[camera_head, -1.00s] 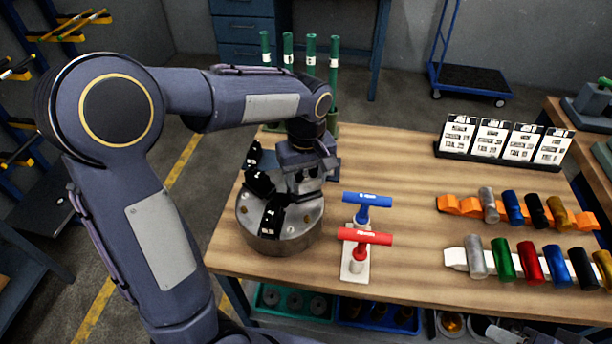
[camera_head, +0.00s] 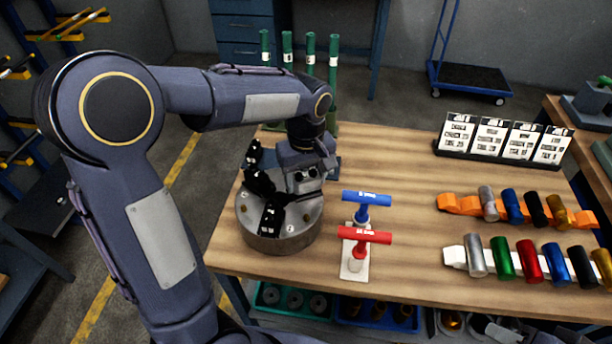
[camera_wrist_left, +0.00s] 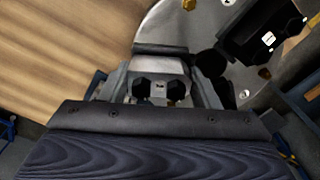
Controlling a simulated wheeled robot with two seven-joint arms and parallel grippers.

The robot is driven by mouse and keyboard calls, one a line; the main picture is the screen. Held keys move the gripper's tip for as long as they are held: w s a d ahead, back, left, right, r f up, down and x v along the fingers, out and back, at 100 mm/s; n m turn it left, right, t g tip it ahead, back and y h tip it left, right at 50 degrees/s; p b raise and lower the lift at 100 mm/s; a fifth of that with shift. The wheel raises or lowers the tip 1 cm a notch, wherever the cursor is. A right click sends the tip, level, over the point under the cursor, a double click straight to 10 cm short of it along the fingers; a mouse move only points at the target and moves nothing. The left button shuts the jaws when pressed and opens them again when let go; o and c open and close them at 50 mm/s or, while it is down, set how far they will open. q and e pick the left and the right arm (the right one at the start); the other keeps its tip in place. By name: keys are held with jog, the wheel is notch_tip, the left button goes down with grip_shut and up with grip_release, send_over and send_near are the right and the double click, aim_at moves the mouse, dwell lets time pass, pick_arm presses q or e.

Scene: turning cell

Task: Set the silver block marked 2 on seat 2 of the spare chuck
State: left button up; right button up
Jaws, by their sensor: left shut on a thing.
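The spare chuck (camera_head: 280,240) is a round metal disc at the left end of the wooden table. Dark blocks (camera_head: 272,218) stand on its face, and one also shows in the left wrist view (camera_wrist_left: 262,38). My left gripper (camera_head: 308,178) is over the chuck's right back edge. It is shut on a silver block (camera_wrist_left: 160,65) with two dark round holes or screws. A small mark between them is too small to read. The block is at the chuck's rim; I cannot tell whether it touches the seat. My right gripper is not in view.
A blue-handled (camera_head: 367,199) and a red-handled T-shaped tool (camera_head: 363,236) stand just right of the chuck. Coloured cylinders lie on an orange rack (camera_head: 460,205) and a white rack (camera_head: 455,257). White cards (camera_head: 490,137) stand behind. The table's middle is clear.

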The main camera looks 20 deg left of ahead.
pick_arm(q)
jog(key=shift+f+b, duration=0.3)
jog(key=shift+f, duration=0.2)
jog(key=o, duration=1.2)
notch_tip(320, 180, up, 8)
jog(key=shift+f, duration=0.1)
